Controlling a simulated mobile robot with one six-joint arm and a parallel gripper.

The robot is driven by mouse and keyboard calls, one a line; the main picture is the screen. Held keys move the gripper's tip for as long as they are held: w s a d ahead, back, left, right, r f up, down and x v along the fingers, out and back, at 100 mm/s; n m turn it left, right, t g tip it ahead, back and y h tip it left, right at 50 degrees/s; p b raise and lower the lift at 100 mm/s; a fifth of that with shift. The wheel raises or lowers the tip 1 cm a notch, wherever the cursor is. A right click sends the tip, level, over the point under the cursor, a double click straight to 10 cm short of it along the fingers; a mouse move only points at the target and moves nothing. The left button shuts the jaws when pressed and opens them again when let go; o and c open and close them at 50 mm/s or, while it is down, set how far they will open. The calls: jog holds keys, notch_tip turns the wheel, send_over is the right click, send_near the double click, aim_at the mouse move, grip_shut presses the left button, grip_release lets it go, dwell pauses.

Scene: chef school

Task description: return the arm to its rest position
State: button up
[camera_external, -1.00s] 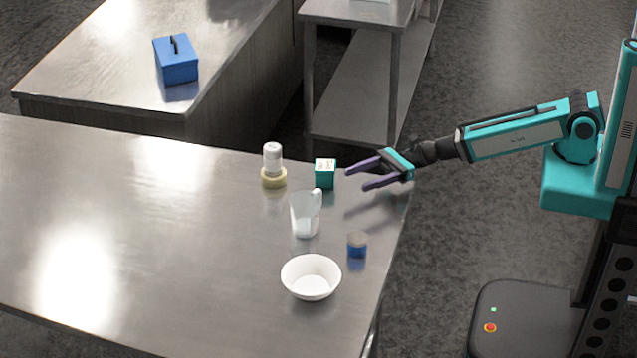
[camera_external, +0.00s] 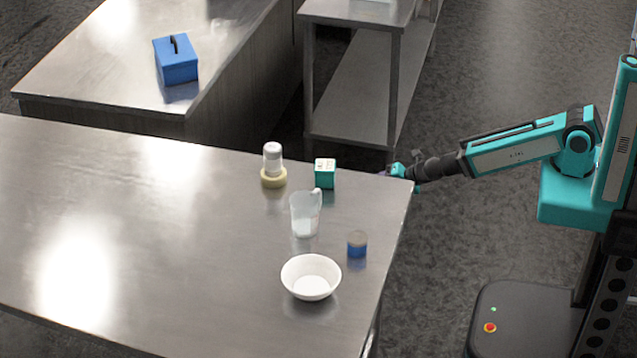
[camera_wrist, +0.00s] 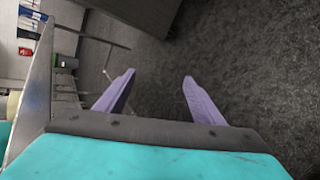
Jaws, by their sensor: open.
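My gripper (camera_external: 384,174) is at the right edge of the metal table in the external view, with its purple fingers mostly hidden there. In the wrist view my gripper (camera_wrist: 158,88) is open, its two purple fingers apart with nothing between them and grey floor beyond. My teal arm reaches left from its column, roughly level, with the wrist just off the table edge.
On the metal table (camera_external: 180,220) stand a teal box (camera_external: 325,174), a white-capped bottle in a yellowish ring (camera_external: 273,165), a clear jug (camera_external: 305,214), a small blue-banded jar (camera_external: 357,244) and a white bowl (camera_external: 311,278).

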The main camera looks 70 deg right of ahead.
jog(key=s+f+m+g+b, duration=0.3)
jog(key=s+f+m+g, duration=0.65)
jog(key=s+f, duration=0.85)
jog(key=s+a+f+m+g+b, duration=0.1)
jog(key=s+f+m+g, duration=0.1)
jog(key=s, duration=0.5)
jog(key=s+a+f+m+g+y+b, duration=0.1)
jog(key=s+a+f+m+g, duration=0.1)
jog(key=s+m, duration=0.3)
jog(key=s+a+f+m+g+b, duration=0.1)
jog(key=s+f+m+g, duration=0.1)
jog(key=s, duration=0.8)
jog(key=shift+a+f+m+g, duration=0.2)
jog(key=shift+a+m+g, duration=0.25)
jog(key=shift+m, duration=0.6)
jog(key=shift+d, duration=0.1)
